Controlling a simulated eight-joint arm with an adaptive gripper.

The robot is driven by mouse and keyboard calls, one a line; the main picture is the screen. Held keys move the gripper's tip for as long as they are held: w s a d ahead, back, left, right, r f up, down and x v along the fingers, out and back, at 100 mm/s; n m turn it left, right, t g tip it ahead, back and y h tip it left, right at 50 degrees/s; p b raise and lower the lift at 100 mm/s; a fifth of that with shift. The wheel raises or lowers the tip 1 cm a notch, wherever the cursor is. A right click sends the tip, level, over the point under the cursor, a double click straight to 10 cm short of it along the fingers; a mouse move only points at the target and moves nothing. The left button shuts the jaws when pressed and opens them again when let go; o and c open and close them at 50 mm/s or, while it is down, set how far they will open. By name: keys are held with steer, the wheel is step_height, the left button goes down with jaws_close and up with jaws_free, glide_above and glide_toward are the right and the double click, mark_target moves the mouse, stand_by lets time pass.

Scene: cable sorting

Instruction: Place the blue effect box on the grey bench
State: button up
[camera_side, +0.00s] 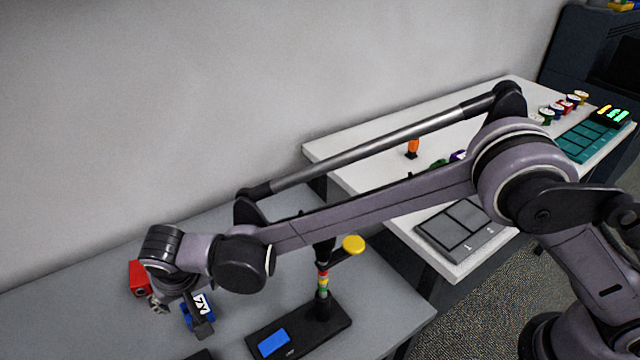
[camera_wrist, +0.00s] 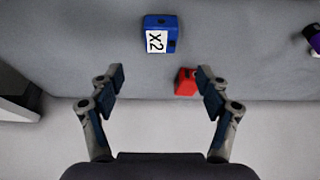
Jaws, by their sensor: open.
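The blue effect box (camera_side: 190,318) has a white label and sits at the front left over the grey bench (camera_side: 80,310), partly hidden by my gripper. In the wrist view the blue box (camera_wrist: 173,34) appears to rest on the grey surface, its label reading X2. My gripper (camera_side: 180,316) is low near the box. In the wrist view my gripper (camera_wrist: 160,78) has its fingers wide apart and nothing held between them. The blue box lies beyond the fingertips, apart from them.
A red box (camera_side: 138,277) is close behind my gripper; it also shows near the right finger in the wrist view (camera_wrist: 186,85). A black stand (camera_side: 318,322) with a blue pad and yellow knob is to the right. A white table (camera_side: 340,150) carries trays and colored plugs.

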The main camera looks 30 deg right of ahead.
steer(key=d+r, duration=0.7)
steer(key=d, duration=0.5)
steer(key=d+r, duration=0.7)
steer(key=d, duration=0.5)
steer(key=s+d+f+t, duration=0.1)
steer(key=s+d, duration=0.7)
steer(key=d, duration=0.2)
steer(key=s+d+f+t, duration=0.1)
steer(key=s+d, duration=0.7)
steer(key=d, duration=0.3)
steer(key=shift+t, duration=0.3)
